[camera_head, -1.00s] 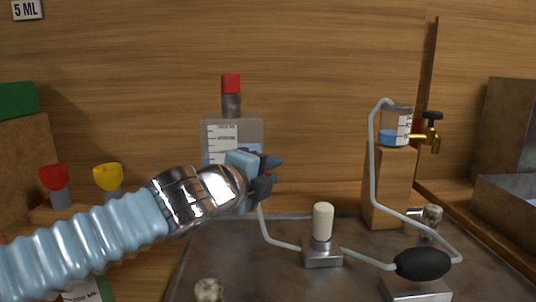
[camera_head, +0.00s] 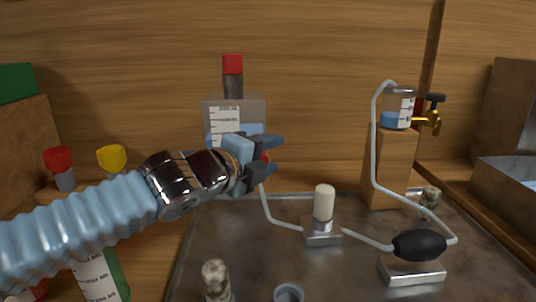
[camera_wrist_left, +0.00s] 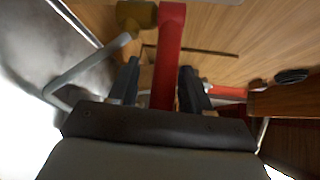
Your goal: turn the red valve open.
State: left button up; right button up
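My left gripper (camera_head: 266,160) is in front of the clear tank (camera_head: 234,106) with blue liquid. Its two dark fingers are apart. A small red part of the valve (camera_head: 265,157) shows between them; the gripper hides the rest. In the left wrist view, the red valve's long handle (camera_wrist_left: 169,60) runs between the fingers of the open gripper (camera_wrist_left: 160,82), with a brass piece (camera_wrist_left: 136,16) by its far end. The handle lies closer to the right-hand finger; I cannot tell if they touch. My right gripper is not in view.
A grey tube runs from near the gripper to a block with a white post (camera_head: 324,205), then to a black bulb (camera_head: 419,245). A small beaker (camera_head: 397,108) and brass tap (camera_head: 428,120) stand right. Red and yellow funnels (camera_head: 112,158) stand left.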

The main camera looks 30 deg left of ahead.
pick_arm(q)
jog(key=s+a+r, duration=0.1)
jog(key=s+r, duration=0.1)
jog(key=s, duration=1.1)
jog(key=shift+s+a, duration=0.3)
jog(key=shift+a, duration=0.05)
